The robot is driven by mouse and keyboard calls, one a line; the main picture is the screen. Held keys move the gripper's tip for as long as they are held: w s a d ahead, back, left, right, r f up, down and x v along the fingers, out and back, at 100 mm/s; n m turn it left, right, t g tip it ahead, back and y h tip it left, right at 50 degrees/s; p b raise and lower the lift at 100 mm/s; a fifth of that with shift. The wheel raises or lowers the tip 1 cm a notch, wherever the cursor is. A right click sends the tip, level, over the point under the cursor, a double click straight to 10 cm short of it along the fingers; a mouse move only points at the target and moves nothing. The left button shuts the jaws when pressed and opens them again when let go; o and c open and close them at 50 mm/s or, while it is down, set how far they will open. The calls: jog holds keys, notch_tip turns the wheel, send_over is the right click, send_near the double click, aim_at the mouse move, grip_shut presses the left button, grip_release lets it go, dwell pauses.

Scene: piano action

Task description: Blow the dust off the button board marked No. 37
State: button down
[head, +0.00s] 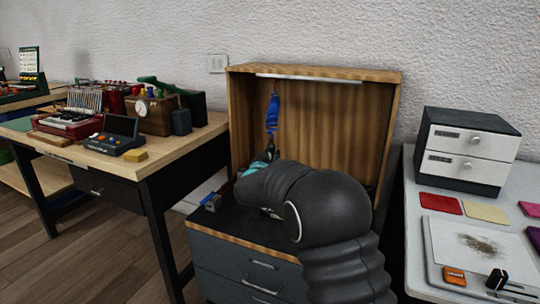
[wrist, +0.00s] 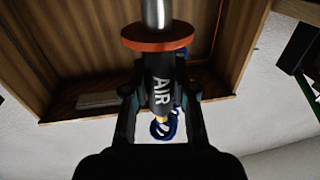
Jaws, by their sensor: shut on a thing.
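My gripper (wrist: 159,100) is shut on a black air tool marked AIR (wrist: 160,72), with an orange-red disc (wrist: 157,44) and a metal tube (wrist: 156,14) beyond it. A blue coiled hose (wrist: 167,127) shows behind the tool. In the head view my gripper (head: 268,155) is inside an open wooden booth, mostly hidden by my arm, and the blue hose (head: 272,112) hangs above it. No No. 37 marking is legible. A small grey and blue item (head: 211,202) lies at the booth's left front. A dark console with coloured buttons (head: 118,138) stands on the left desk.
The wooden booth (head: 389,115) has side walls and a top with a light strip (head: 310,79). The right table (head: 413,208) holds a drawer unit (head: 466,150), coloured cloths and a dusty sheet (head: 450,245).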

jog(key=shift+f+b, duration=1.7)
jog(key=shift+f, duration=0.7)
jog(key=shift+s+d, duration=0.1)
jog(key=shift+d, duration=0.05)
jog(key=s+d+b, duration=0.3)
jog(key=d+b, duration=0.1)
jog(key=d, duration=0.4)
jog(key=shift+d, duration=0.1)
jog(key=shift+w+a+p, duration=0.9)
jog(key=shift+a+p, duration=0.15)
jog(key=shift+a, duration=0.25)
jog(key=shift+w+a+p, duration=0.9)
jog(key=shift+a+p, duration=0.1)
jog(key=shift+a, duration=0.25)
jog(key=shift+w+a+p, duration=0.9)
jog(key=shift+a+p, duration=0.15)
jog(key=shift+a, duration=0.25)
